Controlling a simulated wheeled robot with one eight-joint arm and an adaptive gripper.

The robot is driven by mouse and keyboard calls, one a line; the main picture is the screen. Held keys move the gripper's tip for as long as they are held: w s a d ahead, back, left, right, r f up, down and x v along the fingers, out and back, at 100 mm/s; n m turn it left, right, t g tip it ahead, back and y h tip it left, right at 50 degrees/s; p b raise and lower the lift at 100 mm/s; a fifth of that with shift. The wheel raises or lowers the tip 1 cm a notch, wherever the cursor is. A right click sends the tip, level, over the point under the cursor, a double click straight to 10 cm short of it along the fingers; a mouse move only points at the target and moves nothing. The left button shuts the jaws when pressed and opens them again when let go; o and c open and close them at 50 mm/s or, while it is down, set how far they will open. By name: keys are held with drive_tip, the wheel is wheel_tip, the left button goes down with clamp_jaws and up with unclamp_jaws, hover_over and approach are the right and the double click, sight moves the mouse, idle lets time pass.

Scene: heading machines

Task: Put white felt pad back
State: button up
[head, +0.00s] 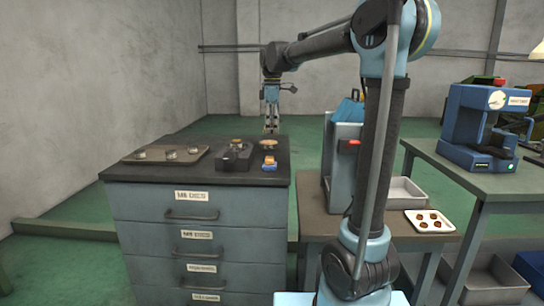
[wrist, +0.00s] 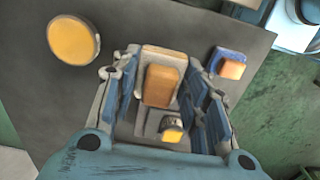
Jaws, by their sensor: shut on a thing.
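A pale, whitish rectangular pad with a tan block on it, which I take to be the white felt pad (wrist: 165,51), sits between the two fingers of my gripper (wrist: 163,72) in the wrist view. My gripper is shut on it. In the head view my gripper (head: 271,129) hangs above the back right part of the dark cabinet top (head: 219,172). The pad is too small there to make out clearly. The wrist view looks down on the cabinet top, and my fingers hide part of it.
On the cabinet top stand a tan-topped round item (head: 268,144), a blue-and-orange item (head: 269,164), a dark device with a round top (head: 234,159) and a tray with several discs (head: 140,163). A blue machine (head: 470,120) stands on the right bench.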

drive_tip(key=shift+w+f, duration=0.1)
drive_tip(key=shift+w, duration=0.15)
wheel_tip(320, 180, down, 5)
drive_tip(key=shift+w+a+r, duration=0.1)
drive_tip(key=shift+w+r, duration=0.05)
drive_tip(key=shift+f, duration=2.55)
drive_tip(key=o, duration=1.3)
